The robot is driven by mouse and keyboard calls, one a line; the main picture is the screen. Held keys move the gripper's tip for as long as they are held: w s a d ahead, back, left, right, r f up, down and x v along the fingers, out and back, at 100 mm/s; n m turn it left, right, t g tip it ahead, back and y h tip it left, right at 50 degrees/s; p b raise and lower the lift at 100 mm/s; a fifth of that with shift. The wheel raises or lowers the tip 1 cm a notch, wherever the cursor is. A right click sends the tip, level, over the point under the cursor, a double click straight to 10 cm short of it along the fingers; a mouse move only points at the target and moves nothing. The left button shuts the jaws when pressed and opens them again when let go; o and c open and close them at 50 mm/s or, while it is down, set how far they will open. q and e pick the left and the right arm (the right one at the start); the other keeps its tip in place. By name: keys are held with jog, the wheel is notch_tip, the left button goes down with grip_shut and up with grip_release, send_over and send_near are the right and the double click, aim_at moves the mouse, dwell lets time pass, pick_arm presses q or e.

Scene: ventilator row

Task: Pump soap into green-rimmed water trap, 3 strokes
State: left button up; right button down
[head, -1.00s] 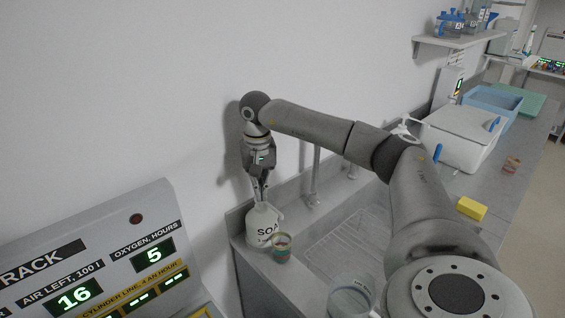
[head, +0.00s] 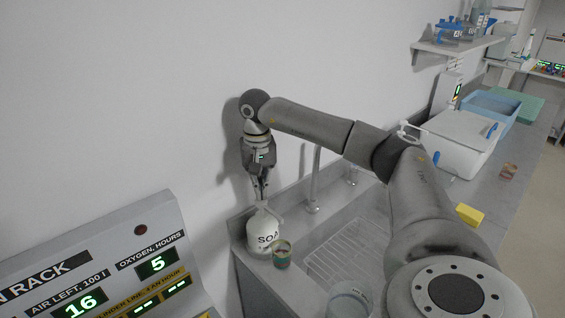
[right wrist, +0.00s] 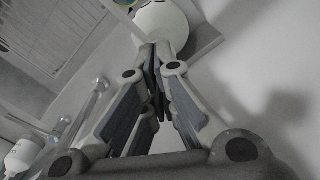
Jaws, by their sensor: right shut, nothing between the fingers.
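The white soap bottle (head: 265,238), marked "SOA…", stands upright at the sink's back left corner. The green-rimmed water trap (head: 281,256) is a small cup right beside the bottle, at its front right. My right gripper (head: 261,196) points down just above the bottle's top, its fingers shut with nothing between them. Whether the fingertips touch the pump head I cannot tell. In the right wrist view the closed fingers (right wrist: 158,62) hide the pump head, with the bottle (right wrist: 165,22) beyond and part of the green rim (right wrist: 125,3) at the top edge. My left gripper is not in view.
A clear round container (head: 349,298) stands at the front. The sink has a wire rack (head: 345,250) and taps (head: 315,180) behind. A yellow sponge (head: 469,214), a white lidded box (head: 462,143) and a blue tray (head: 492,104) are to the right. A display rack (head: 110,262) fills the lower left.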

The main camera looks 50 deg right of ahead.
jog(key=shift+f, duration=0.2)
dwell(0.5)
jog(key=shift+f+b, duration=1.1)
jog(key=shift+f, duration=0.55)
jog(key=shift+r+p, duration=1.5)
jog(key=shift+r, duration=0.35)
notch_tip(320, 180, up, 6)
jog(key=p, duration=0.4)
jog(key=shift+p, duration=0.35)
